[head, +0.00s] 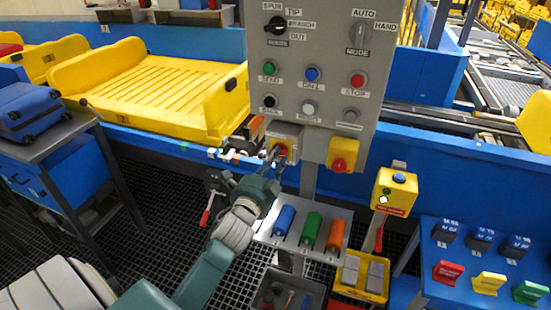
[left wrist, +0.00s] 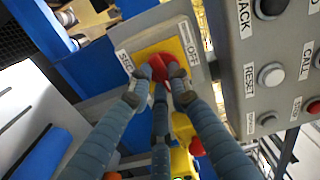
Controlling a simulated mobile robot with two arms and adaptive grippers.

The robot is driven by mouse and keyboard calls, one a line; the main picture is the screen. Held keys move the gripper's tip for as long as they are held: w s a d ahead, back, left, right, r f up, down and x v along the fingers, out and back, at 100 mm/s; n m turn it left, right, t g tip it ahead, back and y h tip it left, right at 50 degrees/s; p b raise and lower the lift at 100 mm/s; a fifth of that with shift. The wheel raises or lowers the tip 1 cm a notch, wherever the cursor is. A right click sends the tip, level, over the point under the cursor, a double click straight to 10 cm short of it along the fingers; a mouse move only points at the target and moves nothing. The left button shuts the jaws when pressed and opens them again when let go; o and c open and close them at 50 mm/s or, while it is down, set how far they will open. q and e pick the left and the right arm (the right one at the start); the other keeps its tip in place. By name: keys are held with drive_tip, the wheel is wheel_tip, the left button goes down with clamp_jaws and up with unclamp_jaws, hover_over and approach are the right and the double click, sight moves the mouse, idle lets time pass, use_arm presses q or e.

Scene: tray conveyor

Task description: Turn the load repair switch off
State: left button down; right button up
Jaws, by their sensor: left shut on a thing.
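The load repair switch, a red knob on a yellow plate (head: 281,149), sits on a small grey box at the lower left of the grey control panel. In the left wrist view the red knob (left wrist: 161,66) is in the middle of its yellow plate, with an "OFF" label to its right. My left gripper (head: 276,154) reaches up to it from below left. In the left wrist view its fingers (left wrist: 160,80) are closed around the knob, touching it and partly covering it. The knob's exact angle is hard to tell. My right gripper is not in view.
The control panel (head: 312,60) carries dials and several buttons just above. A yellow box with a red knob (head: 341,158) hangs close to the right. A shelf with blue, green and orange cylinders (head: 311,229) lies below. A yellow tray (head: 160,90) stands behind.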

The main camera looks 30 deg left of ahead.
use_arm(q)
drive_tip(key=n+p, duration=0.1)
drive_tip(key=n, duration=0.2)
drive_tip(key=shift+r+n, duration=0.1)
drive_tip(key=shift+n, duration=0.2)
drive_tip(key=n+p, duration=0.2)
drive_tip(key=n, duration=0.2)
drive_tip(key=shift+d+n, duration=0.15)
drive_tip(key=shift+n, duration=0.15)
drive_tip(key=n+p, duration=0.2)
drive_tip(key=n, duration=0.2)
drive_tip(key=shift+n+p, duration=0.85)
drive_tip(key=shift+n, duration=1.15)
drive_tip(key=c, duration=1.6)
unclamp_jaws()
drive_tip(key=shift+r, duration=0.1)
